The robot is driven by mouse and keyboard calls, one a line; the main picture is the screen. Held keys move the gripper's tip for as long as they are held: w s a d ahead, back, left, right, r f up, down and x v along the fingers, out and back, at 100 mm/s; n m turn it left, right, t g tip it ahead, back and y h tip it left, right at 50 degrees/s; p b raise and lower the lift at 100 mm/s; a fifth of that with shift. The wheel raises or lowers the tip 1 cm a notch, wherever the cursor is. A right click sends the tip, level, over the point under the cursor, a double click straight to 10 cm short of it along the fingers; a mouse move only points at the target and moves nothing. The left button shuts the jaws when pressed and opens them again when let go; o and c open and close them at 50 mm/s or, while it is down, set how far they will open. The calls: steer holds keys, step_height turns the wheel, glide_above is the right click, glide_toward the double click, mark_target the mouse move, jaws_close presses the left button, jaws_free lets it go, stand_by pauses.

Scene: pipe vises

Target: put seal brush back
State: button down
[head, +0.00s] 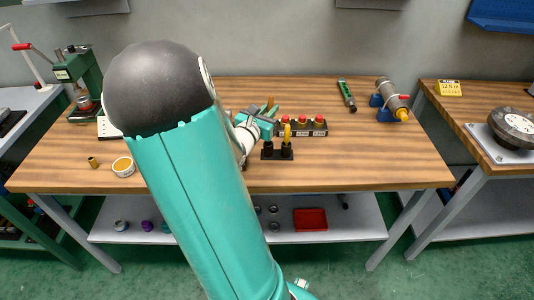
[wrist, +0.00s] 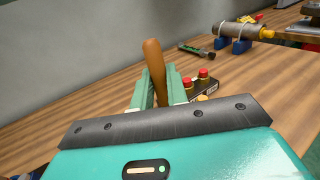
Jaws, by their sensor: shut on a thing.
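The seal brush shows as a brown wooden handle (wrist: 153,62) in the wrist view, standing up between the two green fingers of my gripper (wrist: 160,88). My gripper (head: 265,115) is shut on it above the bench, mostly behind my arm in the head view. The brush's lower end is hidden. A small black holder (head: 277,154) with two upright sockets stands on the bench just below and right of my gripper. A yellow-handled tool (head: 287,134) stands in its right socket; the left socket looks empty.
A rack of red-topped bottles (head: 312,128) stands right of the holder. A green-black tool (head: 346,96) and a pipe on blue supports (head: 393,98) lie farther right. A yellow-filled dish (head: 123,167) and a green press (head: 80,80) are left. The bench's front right is clear.

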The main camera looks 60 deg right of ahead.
steer(key=shift+w+f, duration=0.1)
steer(key=shift+w, duration=0.05)
steer(key=shift+f, duration=0.25)
step_height(320, 180, down, 9)
steer(key=shift+r, duration=0.1)
steer(key=c, duration=1.4)
jaws_free()
